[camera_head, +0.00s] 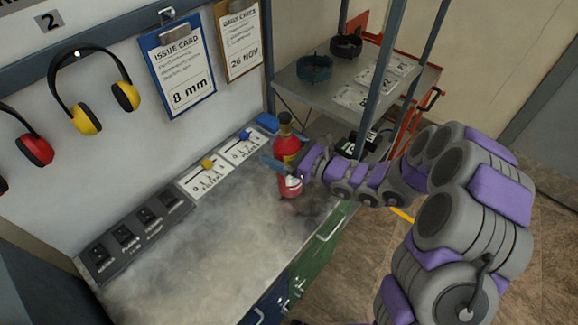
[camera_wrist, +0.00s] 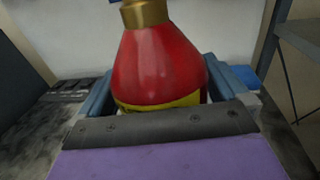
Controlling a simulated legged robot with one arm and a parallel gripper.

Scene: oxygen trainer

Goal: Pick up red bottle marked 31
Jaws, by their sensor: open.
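The red bottle (camera_head: 287,150) stands upright on the grey workbench (camera_head: 215,240), near its far right end. It has a dark top, a brass-coloured neck and a yellow band; I cannot read a number on it. My gripper (camera_head: 283,167) is at the bottle's body, with its blue fingers open. In the wrist view, the red bottle (camera_wrist: 160,65) fills the middle, and the blue fingers of my gripper (camera_wrist: 165,92) lie on either side of it. The bottle's lower part is hidden behind the gripper's dark front edge.
A switch panel (camera_head: 135,235) and lever plates (camera_head: 207,177) line the bench's back edge. A blue item (camera_head: 267,122) lies behind the bottle. A metal shelf (camera_head: 330,90) with dark rings and cards stands to the right. Clipboards and ear defenders hang on the wall.

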